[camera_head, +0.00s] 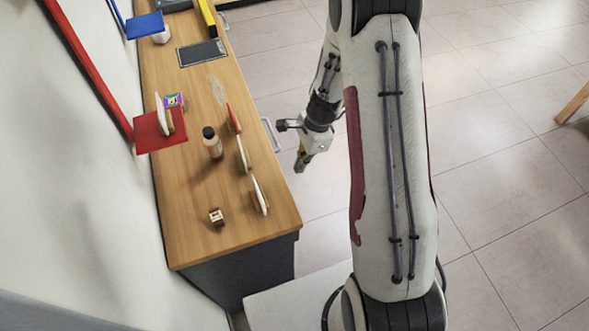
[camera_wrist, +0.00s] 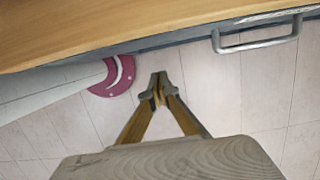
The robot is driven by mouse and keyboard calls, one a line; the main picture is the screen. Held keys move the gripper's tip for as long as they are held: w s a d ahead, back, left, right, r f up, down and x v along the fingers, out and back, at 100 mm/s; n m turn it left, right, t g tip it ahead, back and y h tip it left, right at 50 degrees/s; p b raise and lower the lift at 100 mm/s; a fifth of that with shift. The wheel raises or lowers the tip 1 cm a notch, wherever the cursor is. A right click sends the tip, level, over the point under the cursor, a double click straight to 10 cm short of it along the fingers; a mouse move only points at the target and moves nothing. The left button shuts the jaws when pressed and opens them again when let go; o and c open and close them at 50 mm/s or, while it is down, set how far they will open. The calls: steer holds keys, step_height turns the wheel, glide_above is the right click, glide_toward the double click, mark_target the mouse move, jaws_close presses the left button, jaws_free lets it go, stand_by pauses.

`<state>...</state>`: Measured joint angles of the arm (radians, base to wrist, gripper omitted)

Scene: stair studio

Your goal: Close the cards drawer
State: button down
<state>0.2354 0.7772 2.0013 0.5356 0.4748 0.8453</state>
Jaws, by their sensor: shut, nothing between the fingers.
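A wood-topped cabinet (camera_head: 205,172) with dark sides runs along the wall in the head view. A metal bar handle (camera_head: 271,134) sticks out from its right side; a bar handle also shows at the upper right of the wrist view (camera_wrist: 258,43). Which drawer is the cards drawer, and how far it stands open, I cannot tell. My gripper (camera_head: 299,168) is to the right of the cabinet edge, near the handle but apart from it. In the wrist view its fingertips (camera_wrist: 159,90) meet, empty, over the floor, left of the handle.
On the cabinet top stand a small bottle (camera_head: 212,142), thin upright discs (camera_head: 259,195), a small box (camera_head: 216,217) and a dark flat tray (camera_head: 202,53). A red shelf (camera_head: 150,138) is at the wall. Tiled floor (camera_head: 490,130) lies open to the right.

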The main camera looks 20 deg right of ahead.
steer(key=v, duration=0.7)
steer(key=shift+r, duration=0.2)
stand_by(0.6)
steer(key=s+a+r+n+t+h, duration=0.1)
steer(key=s+a+r+n+t, duration=0.1)
steer(key=s+r+n, duration=0.7)
steer(key=s+a+r+n+t+h, duration=0.1)
steer(key=s+a+r+n+t, duration=0.2)
steer(key=s+r+n, duration=0.6)
steer(key=shift+s+a+r+t+h, duration=0.45)
steer(key=shift+s+r, duration=1.75)
steer(key=shift+r, duration=3.35)
